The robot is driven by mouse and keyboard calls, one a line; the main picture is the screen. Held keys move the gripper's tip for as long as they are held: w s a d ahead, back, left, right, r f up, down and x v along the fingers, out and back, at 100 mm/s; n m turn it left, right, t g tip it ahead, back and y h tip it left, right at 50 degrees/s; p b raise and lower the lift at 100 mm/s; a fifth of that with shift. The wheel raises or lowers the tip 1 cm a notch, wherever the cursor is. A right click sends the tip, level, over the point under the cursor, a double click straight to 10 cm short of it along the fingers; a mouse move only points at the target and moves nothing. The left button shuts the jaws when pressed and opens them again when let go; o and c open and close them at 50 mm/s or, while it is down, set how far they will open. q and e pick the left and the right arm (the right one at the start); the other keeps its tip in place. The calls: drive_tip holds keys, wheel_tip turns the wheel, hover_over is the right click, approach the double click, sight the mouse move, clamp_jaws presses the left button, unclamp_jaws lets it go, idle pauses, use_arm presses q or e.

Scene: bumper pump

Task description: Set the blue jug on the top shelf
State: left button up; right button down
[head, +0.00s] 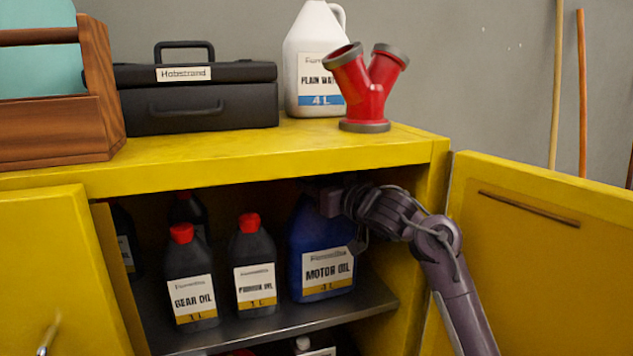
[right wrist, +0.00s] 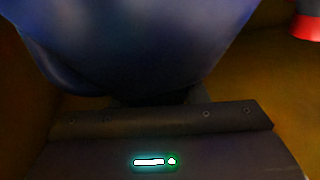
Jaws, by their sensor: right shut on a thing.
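The blue jug (head: 315,262), labelled "Motor Oil", stands upright on the grey inner shelf (head: 290,322) of the yellow cabinet, at the right side. My right gripper (head: 328,200) is inside the cabinet at the top of the jug and is shut on it; its fingers are mostly hidden in shadow. In the right wrist view the jug's blue body (right wrist: 140,45) fills the upper middle, close to the gripper. I cannot tell whether the jug still touches the shelf. My left gripper is not in view.
Dark bottles with red caps (head: 192,285) stand left of the jug. On the yellow cabinet top (head: 270,150) are a wooden carrier (head: 60,125), a black toolbox (head: 200,100), a white jug (head: 308,60) and a red Y-pipe (head: 365,90). The right cabinet door (head: 545,235) is open beside my arm.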

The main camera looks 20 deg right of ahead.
drive_tip(key=shift+s+r, duration=0.1)
drive_tip(key=shift+r, duration=0.15)
drive_tip(key=c, duration=1.2)
unclamp_jaws()
drive_tip(key=shift+f, duration=0.35)
drive_tip(key=o, duration=0.4)
drive_tip(key=shift+r, duration=0.1)
drive_tip(key=shift+c, duration=0.2)
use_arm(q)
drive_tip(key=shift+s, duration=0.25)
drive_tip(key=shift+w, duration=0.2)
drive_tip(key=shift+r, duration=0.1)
